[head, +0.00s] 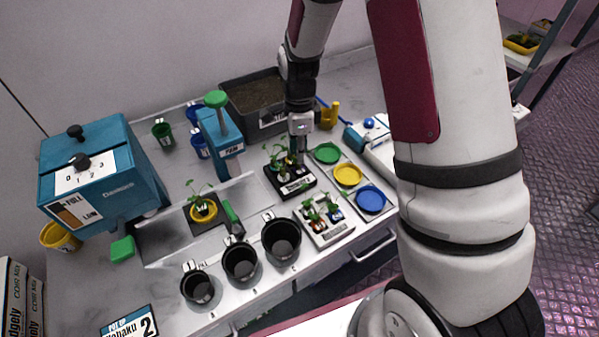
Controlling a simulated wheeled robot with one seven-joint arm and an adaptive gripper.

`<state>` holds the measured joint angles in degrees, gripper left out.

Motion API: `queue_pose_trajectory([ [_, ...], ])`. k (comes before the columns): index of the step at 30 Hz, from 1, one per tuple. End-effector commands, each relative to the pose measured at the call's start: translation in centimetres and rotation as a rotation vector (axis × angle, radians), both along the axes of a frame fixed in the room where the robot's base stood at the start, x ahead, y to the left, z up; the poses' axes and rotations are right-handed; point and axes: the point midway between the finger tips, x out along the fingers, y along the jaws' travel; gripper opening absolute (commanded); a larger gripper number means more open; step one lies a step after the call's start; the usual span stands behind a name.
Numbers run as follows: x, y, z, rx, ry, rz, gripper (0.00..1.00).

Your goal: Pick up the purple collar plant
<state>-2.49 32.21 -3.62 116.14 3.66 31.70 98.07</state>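I cannot clearly make out a purple collar in the head view. My gripper (297,155) points down over a black tray (296,187) with small green plants (276,156). Its fingertips are among or just beside the leaves. They are too small and dark to tell whether they are open or shut on a stem or collar. A white tray (339,234) in front holds small plants, one with an orange-brown collar (318,225) and one with a blue collar (336,213). A plant with a yellow collar (204,212) stands to the left on a dark square.
Black pots (240,262) line the front edge. Green (326,153), yellow (347,174) and blue (371,199) discs lie right of the black tray. A blue press (222,135) and a soil bin (272,130) stand behind; a blue dispenser (128,180) stands left.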

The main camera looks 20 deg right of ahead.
Motion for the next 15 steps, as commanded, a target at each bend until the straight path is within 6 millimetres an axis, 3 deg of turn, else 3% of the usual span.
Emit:
queue_pose_trajectory([
  [7,0.1,0.1,-3.2,0.000,0.004,-0.001,0.22],
  [15,0.2,0.1,-3.9,0.000,0.000,-0.001,0.22],
])
